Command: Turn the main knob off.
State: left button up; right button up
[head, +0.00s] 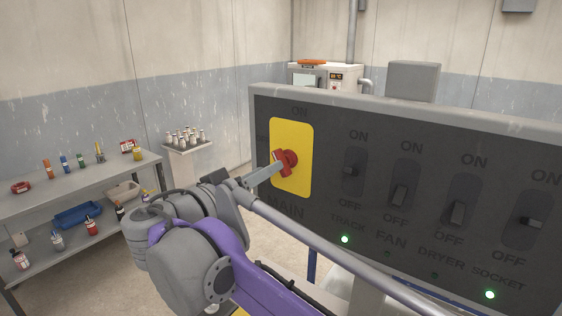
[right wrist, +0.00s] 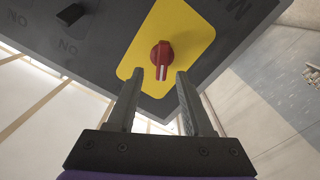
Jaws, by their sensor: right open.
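The main knob (head: 289,160) is red and sits on a yellow plate (head: 305,135) at the left end of the dark switch panel. ON is lettered above the plate and MAIN below it. In the right wrist view the knob (right wrist: 161,54) has a white mark on its grip, pointing toward my gripper. My right gripper (head: 276,168) is open at the knob in the head view. In the right wrist view its two fingers (right wrist: 158,76) are spread either side of the knob's near end; I cannot tell whether they touch it. My left gripper is not in view.
The panel (head: 330,215) has TRACK, FAN, DRYER and SOCKET switches right of the knob. Green lights glow under TRACK (head: 345,239) and SOCKET (head: 490,294). A shelf (head: 60,190) with bottles and a blue tray (head: 78,215) stands at the left.

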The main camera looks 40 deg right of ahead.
aim_at(284, 162)
jog(key=x, duration=0.6)
jog(key=shift+w+f, duration=0.1)
jog(key=shift+w, duration=0.05)
grip_shut()
